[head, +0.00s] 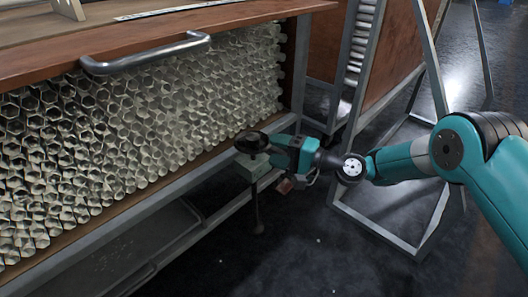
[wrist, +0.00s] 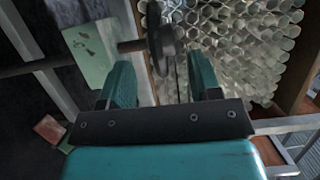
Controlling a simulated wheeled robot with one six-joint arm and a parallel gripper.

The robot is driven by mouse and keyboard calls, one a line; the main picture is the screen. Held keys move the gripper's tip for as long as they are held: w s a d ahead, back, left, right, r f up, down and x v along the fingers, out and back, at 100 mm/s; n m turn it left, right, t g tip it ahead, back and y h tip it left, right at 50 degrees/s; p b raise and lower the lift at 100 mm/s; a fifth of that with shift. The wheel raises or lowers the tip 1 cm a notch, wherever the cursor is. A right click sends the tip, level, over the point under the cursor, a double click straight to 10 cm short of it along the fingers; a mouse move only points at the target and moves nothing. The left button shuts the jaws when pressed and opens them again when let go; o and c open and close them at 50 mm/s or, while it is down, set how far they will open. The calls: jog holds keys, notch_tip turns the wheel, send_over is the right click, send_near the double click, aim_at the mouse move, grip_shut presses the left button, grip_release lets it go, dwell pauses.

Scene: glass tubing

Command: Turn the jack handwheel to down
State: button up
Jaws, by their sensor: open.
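The jack handwheel (head: 251,142) is a dark round wheel on top of a pale green jack housing (head: 257,166) at the front of the tube rack. In the wrist view the handwheel (wrist: 161,48) shows nearly edge-on, with a dark shaft running left to the green housing (wrist: 92,52). My gripper (head: 270,143) reaches in from the right, close beside the wheel. In the wrist view my gripper (wrist: 160,68) is open, and the wheel's rim lies in the gap between the two teal fingers, around their tips. I cannot tell whether either finger touches it.
A rack of stacked glass tubes (head: 150,120) stands behind the wheel, with a metal bar handle (head: 145,54) above. A grey metal frame (head: 400,240) stands to the right. A small red block (head: 285,186) shows below my gripper. The dark floor in front is clear.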

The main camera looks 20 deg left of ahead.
aim_at(263, 151)
jog(key=shift+w+a+b, duration=0.1)
jog(key=shift+a+b, duration=0.45)
jog(key=shift+a, duration=1.35)
jog(key=c, duration=0.9)
jog(key=t+p, duration=0.1)
jog(key=r+m+p, duration=0.1)
jog(key=p, duration=0.1)
jog(key=shift+s+a+t, duration=0.1)
jog(key=shift+s+t, duration=0.2)
jog(key=shift+t, duration=0.1)
jog(key=shift+s+a+m+t+p, duration=0.15)
jog(key=shift+m+t+p, duration=0.4)
jog(key=shift+p, duration=0.5)
jog(key=shift+s+f+m+t+h+p, duration=0.1)
jog(key=shift+s+m+t+h+p, duration=0.1)
jog(key=shift+m+t+h+p, duration=0.7)
jog(key=shift+a+f+m+t+p, duration=0.1)
jog(key=shift+f+m+t+p, duration=0.15)
jog(key=shift+t+p, duration=0.5)
